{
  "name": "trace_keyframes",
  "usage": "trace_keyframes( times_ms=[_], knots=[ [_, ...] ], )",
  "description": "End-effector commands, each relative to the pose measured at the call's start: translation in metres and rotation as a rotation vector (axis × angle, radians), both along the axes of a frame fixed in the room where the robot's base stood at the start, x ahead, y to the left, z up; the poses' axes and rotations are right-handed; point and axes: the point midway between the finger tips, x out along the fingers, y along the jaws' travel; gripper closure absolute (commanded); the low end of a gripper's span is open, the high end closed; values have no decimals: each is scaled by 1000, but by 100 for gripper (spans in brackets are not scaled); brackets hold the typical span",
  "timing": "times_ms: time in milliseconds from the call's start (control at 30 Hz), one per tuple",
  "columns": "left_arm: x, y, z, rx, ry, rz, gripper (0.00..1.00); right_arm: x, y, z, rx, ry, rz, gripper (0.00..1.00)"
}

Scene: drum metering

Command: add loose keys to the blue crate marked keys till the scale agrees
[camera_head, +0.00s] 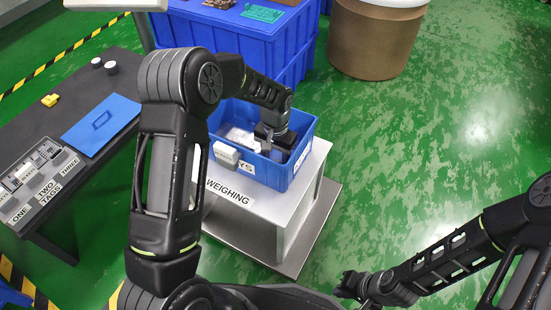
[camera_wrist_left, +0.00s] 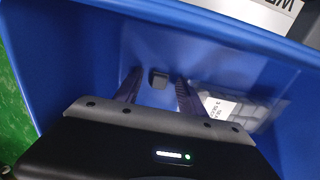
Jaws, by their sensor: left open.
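The blue crate (camera_head: 249,175), with a label ending in "YS" on its front, stands on the scale (camera_head: 287,215) marked WEIGHING. My left arm reaches over it, and my left gripper (camera_head: 268,140) is down inside the crate. In the left wrist view the left gripper (camera_wrist_left: 158,84) has its fingers apart inside the blue walls. A small dark block (camera_wrist_left: 158,79), perhaps a loose key, shows between the fingertips; contact cannot be told. A clear bag with a white label (camera_wrist_left: 222,108) lies right of the fingers. My right gripper (camera_head: 352,286) is low over the floor, away from the crate; its fingers are unclear.
A dark table (camera_head: 60,118) at left holds a blue lid-like panel (camera_head: 101,124), a grey tray (camera_head: 18,215) marked ONE, TWO, THREE, TAGS, and a yellow item (camera_head: 50,100). A large blue container (camera_head: 232,45) and a brown drum (camera_head: 372,42) stand behind. Green floor at right is clear.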

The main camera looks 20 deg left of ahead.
Motion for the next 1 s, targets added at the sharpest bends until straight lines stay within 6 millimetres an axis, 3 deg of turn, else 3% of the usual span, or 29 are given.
trace_keyframes(
  times_ms=[167,500,1000],
  knots=[
    [1,0,17,0,-2,0,52,0,0,5,0,0,1,100],
    [1,0,70,0,-3,-1,52,0,0,16,0,-1,2,100],
    [0,0,78,0,0,0,52,0,0,17,0,-1,2,100]
  ],
)
